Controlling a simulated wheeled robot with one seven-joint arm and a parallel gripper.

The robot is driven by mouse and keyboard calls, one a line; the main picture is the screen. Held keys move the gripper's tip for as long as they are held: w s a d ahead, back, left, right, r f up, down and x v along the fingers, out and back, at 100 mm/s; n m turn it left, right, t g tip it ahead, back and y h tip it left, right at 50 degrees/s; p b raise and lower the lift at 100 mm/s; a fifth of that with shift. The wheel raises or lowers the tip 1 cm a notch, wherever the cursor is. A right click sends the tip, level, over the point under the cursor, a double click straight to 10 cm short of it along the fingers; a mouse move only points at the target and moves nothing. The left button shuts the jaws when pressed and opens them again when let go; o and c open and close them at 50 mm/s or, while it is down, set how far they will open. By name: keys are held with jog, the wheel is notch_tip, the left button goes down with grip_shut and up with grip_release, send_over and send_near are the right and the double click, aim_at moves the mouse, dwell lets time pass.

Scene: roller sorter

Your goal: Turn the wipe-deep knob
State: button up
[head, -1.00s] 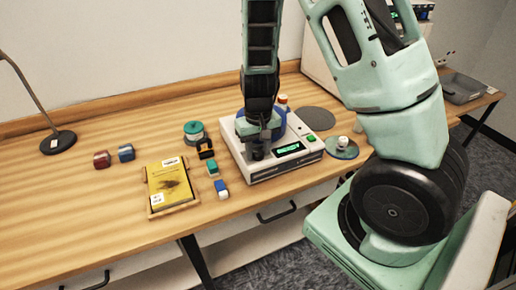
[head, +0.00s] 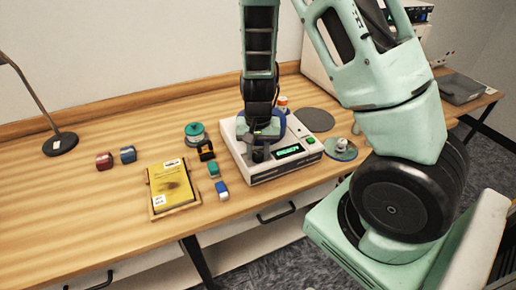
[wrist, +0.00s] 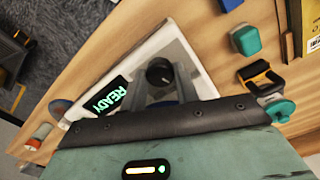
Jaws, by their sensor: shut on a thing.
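A white machine (head: 296,169) stands on the wooden desk with a dark panel, a lit green display (head: 289,150) and a green button (head: 310,140). In the wrist view the display (wrist: 108,97) reads READY. The round black knob (wrist: 160,72) sits on the machine's top, between my gripper's grey fingers. My gripper (head: 258,151) points down over the machine's left front and is shut on the knob. In the head view the fingers and wrist largely hide the knob.
Left of the machine are a green-topped round container (head: 195,133), a black and orange item (head: 206,151), small blocks (head: 222,190) and a yellow book (head: 172,186) in a wooden tray. A disc (head: 341,149) lies right of it. The desk's left front is clear.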

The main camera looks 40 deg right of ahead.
aim_at(258, 155)
jog(key=shift+m+p, duration=0.6)
jog(key=shift+m, duration=1.3)
jog(key=o, duration=1)
notch_tip(258, 155, up, 17)
jog(key=shift+r+p, duration=0.2)
jog(key=shift+p, duration=1.05)
